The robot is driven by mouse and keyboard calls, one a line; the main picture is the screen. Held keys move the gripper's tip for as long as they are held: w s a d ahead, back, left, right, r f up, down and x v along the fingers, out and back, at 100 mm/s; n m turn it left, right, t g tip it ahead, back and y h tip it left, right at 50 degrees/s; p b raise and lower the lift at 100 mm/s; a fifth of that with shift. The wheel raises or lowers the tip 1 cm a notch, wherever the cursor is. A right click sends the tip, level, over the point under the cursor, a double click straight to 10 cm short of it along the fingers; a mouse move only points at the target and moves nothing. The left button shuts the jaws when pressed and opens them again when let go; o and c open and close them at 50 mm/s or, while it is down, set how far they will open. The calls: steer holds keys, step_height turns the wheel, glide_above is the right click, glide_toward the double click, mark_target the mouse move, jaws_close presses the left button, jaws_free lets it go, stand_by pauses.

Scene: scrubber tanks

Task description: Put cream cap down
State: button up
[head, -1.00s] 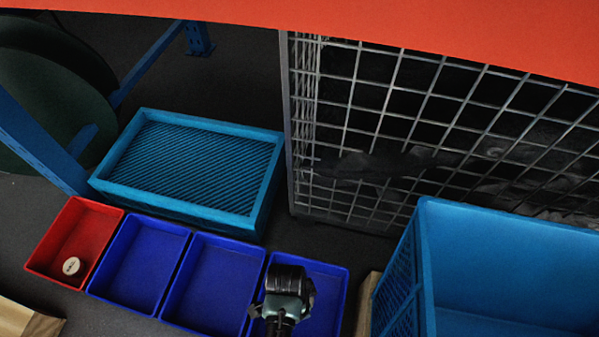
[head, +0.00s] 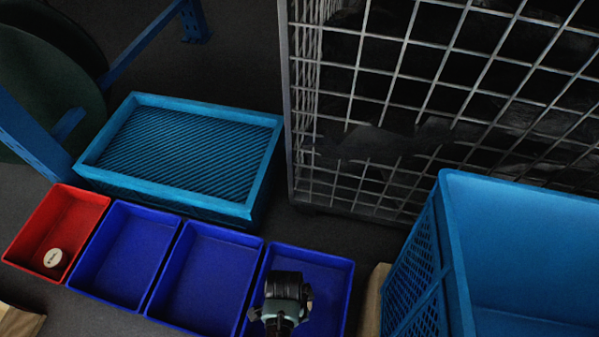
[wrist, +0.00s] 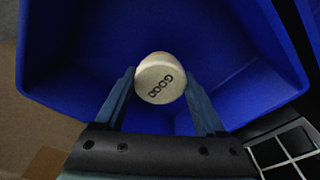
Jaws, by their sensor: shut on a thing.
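My gripper (wrist: 160,90) is shut on the cream cap (wrist: 161,77), a short round piece with dark lettering that seems to read GOOD. The cap sits between the fingertips, with the inside of a blue bin (wrist: 85,45) behind it in the wrist view. In the head view my gripper (head: 284,300) is over the rightmost blue bin (head: 318,262); the held cap is hidden there. I cannot tell how high the cap is above the bin floor.
A red bin (head: 75,215) at left holds another pale cap (head: 53,257). Two empty blue bins (head: 125,245) (head: 205,275) stand between. Behind is a light-blue ribbed tray (head: 180,155). A tall blue crate (head: 520,250) and wire cage (head: 400,100) stand right.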

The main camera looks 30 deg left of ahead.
steer(key=shift+f, duration=0.35)
steer(key=shift+f, duration=0.65)
steer(key=o, duration=1.3)
steer(key=shift+r, duration=0.15)
steer(key=r+p, duration=0.2)
steer(key=r, duration=0.2)
steer(key=r+p, duration=0.3)
steer(key=r, duration=0.1)
steer(key=s+a+r+p, duration=0.1)
steer(key=r+p, duration=0.2)
steer(key=r, duration=0.2)
